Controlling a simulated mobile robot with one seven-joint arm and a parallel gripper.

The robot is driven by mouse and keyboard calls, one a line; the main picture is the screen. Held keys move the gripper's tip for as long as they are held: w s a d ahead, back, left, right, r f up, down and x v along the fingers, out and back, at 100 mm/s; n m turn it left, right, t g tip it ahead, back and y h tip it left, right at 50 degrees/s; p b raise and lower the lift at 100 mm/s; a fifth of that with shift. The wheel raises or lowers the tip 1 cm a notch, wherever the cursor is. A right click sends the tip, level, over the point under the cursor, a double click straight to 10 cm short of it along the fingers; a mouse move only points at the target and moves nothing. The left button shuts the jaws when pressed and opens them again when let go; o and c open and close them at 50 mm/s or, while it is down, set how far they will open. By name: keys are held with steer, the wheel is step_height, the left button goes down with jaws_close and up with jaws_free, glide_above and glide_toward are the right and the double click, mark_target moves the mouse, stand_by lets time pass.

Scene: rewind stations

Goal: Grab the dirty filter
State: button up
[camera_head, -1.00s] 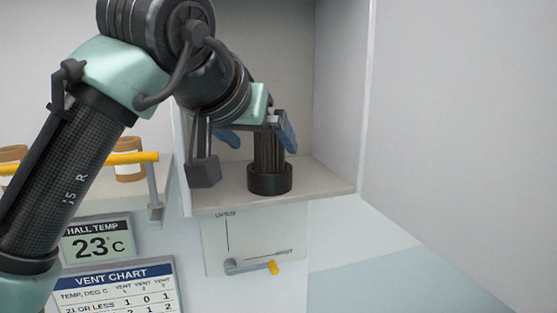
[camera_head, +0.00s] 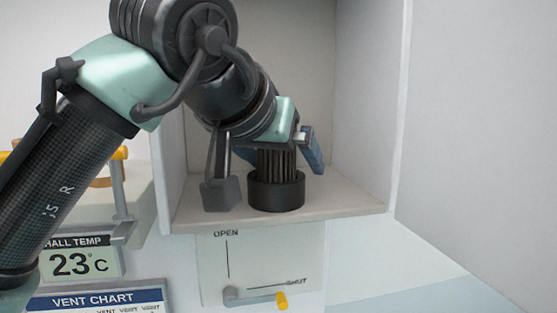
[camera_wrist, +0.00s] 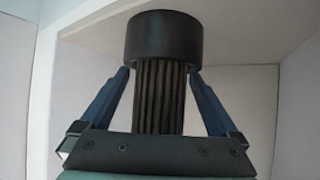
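The dirty filter (camera_head: 276,190) is a dark, pleated cylinder with a black round base, standing upright on the cabinet shelf. In the wrist view the filter (camera_wrist: 160,95) runs up the middle, its black base at the top of the picture. My gripper (camera_wrist: 160,74) is open, with one blue finger on each side of the pleated body. The fingertips are close to the base, with narrow gaps seeming to show beside the pleats. In the head view my gripper (camera_head: 281,158) reaches over the filter and hides its upper part; the left finger is mostly hidden.
The cabinet shelf (camera_head: 345,202) has side walls close around my gripper. Below it is a lever (camera_head: 258,298) on an OPEN/SHUT panel, with its yellow end near SHUT. At lower left are a 23°C display (camera_head: 80,264), a vent chart (camera_head: 95,300) and a yellow bar.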

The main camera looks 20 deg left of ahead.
steer(key=shift+c, duration=1.2)
steer(key=shift+w+f, duration=0.1)
steer(key=shift+w, duration=0.15)
steer(key=c, duration=0.5)
jaws_close()
